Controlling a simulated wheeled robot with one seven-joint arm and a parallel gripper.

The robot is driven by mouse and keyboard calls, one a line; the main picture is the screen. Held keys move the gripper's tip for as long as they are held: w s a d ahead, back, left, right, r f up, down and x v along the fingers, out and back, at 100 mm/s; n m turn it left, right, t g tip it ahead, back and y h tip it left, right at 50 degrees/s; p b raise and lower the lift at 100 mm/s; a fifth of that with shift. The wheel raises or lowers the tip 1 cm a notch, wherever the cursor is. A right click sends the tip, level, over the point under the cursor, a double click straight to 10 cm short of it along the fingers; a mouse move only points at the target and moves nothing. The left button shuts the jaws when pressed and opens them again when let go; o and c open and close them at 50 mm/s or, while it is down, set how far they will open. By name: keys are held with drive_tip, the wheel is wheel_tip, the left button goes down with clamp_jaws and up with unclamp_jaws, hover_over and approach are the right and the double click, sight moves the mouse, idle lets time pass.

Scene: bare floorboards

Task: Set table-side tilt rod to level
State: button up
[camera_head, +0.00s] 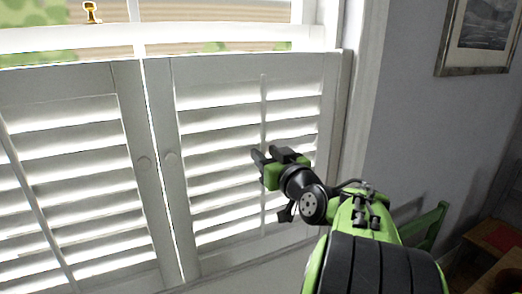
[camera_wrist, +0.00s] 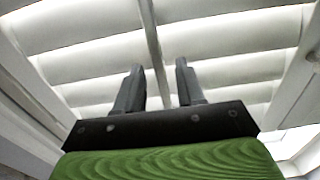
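The right shutter panel (camera_head: 218,124) has white slats and a thin upright tilt rod (camera_head: 263,105) down its middle. The slats are tilted, with bright light between them. My gripper (camera_head: 262,153) is in front of this rod at about mid-height, and covers part of it. In the wrist view my gripper (camera_wrist: 159,65) has its two dark fingers apart with nothing held. The rod (camera_wrist: 150,35) runs down the picture and passes between the fingers in that view. Whether the fingertips reach around it or stop short, I cannot tell.
The left shutter panel (camera_head: 75,170) has its own rod (camera_head: 36,205). Round knobs (camera_head: 171,159) sit on the meeting stiles. A green chair (camera_head: 430,226) and a wooden surface (camera_head: 497,236) are at the right. A framed picture (camera_head: 480,38) hangs on the wall.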

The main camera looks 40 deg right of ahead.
drive_tip(key=shift+w, duration=0.25)
drive_tip(key=shift+c, duration=0.4)
clamp_jaws()
wheel_tip(320, 180, down, 3)
drive_tip(key=b, duration=0.4)
drive_tip(key=shift+o, duration=0.4)
unclamp_jaws()
drive_tip(key=shift+s, duration=0.1)
